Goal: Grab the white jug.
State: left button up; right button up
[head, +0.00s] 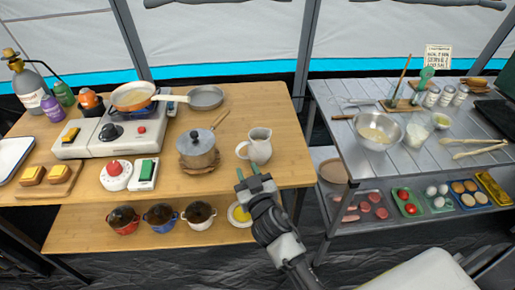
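The white jug (258,148) stands upright near the right end of the wooden table, with its handle toward the left. My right gripper (255,179) is just in front of and below the jug in the picture, at the table's front edge. Its two greenish fingertips are apart, with nothing visible between them. It appears apart from the jug, though the exact depth is hard to tell. My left gripper is not in the view.
A grey pot (198,147) on a round mat stands left of the jug, with a frying pan (205,97) behind it. A camping stove (115,128) is farther left. A grey metal table (345,153) with bowls stands to the right. Bare wood (265,102) lies behind the jug.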

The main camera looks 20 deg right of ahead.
aim_at(239, 155)
jog(key=w, duration=0.5)
jog(key=shift+w+r+p, duration=0.2)
jog(key=shift+w+p, duration=0.1)
jog(key=shift+p, duration=0.1)
jog(key=shift+c, duration=0.3)
jog(key=shift+s, duration=0.1)
grip_shut()
